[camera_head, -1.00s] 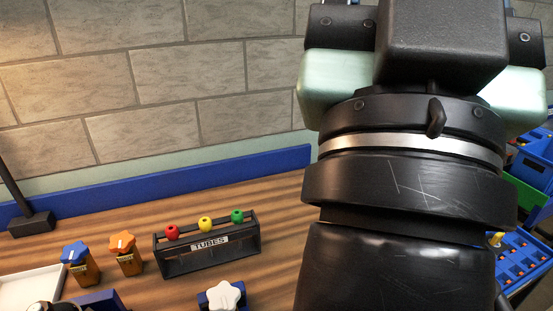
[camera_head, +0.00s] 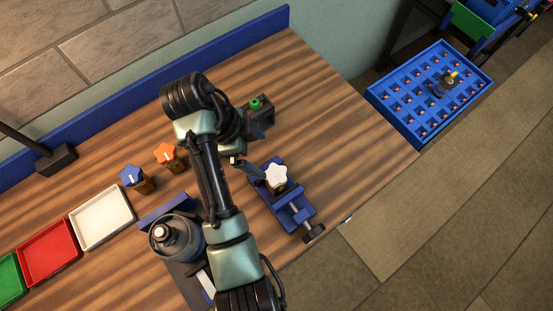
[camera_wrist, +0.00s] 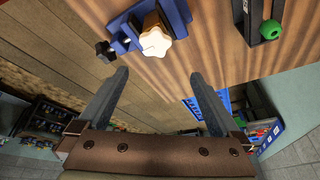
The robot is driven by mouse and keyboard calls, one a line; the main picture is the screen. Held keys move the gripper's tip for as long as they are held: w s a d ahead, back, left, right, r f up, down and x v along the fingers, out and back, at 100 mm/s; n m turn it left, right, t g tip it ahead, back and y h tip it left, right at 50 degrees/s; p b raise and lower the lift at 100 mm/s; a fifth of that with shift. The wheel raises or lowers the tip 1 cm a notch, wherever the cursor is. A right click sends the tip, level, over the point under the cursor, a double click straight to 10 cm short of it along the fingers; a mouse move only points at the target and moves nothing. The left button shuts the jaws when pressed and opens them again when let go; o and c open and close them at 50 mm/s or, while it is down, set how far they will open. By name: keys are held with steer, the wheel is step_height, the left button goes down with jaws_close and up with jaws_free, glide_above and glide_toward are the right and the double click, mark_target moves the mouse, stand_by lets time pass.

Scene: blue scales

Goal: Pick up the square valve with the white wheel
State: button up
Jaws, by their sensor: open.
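The square valve's white star-shaped wheel (camera_head: 277,175) tops a body held in a blue vise (camera_head: 294,214) on the wooden table. In the wrist view the white wheel (camera_wrist: 155,42) lies just beyond the fingertips, roughly between their lines, with the blue vise (camera_wrist: 124,38) beside it. My gripper (camera_head: 252,170) is just left of the wheel in the head view. In the wrist view my gripper (camera_wrist: 157,62) has its two fingers wide apart with nothing between them. The valve's body is mostly hidden under the wheel.
Valves with blue (camera_head: 131,176) and orange (camera_head: 167,153) wheels stand left of my arm. White (camera_head: 101,217) and red (camera_head: 47,254) trays lie left. A blue crate (camera_head: 432,94) stands beyond the table's right edge.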

steer(key=b, duration=0.8)
glide_toward(275, 174)
steer(key=shift+g, duration=0.3)
steer(key=x, duration=0.2)
steer(key=d+x, duration=0.1)
steer(key=x, duration=0.2)
steer(key=shift+w, duration=0.2)
steer(key=b+x, duration=0.1)
steer(key=x, duration=0.1)
steer(key=b+x, duration=0.1)
steer(key=x, duration=0.1)
steer(key=shift+a+f, duration=0.15)
steer(key=shift+a, duration=0.25)
steer(key=shift+d+f, duration=0.15)
steer(key=shift+f, duration=0.35)
steer(key=shift+r, duration=0.1)
jaws_close()
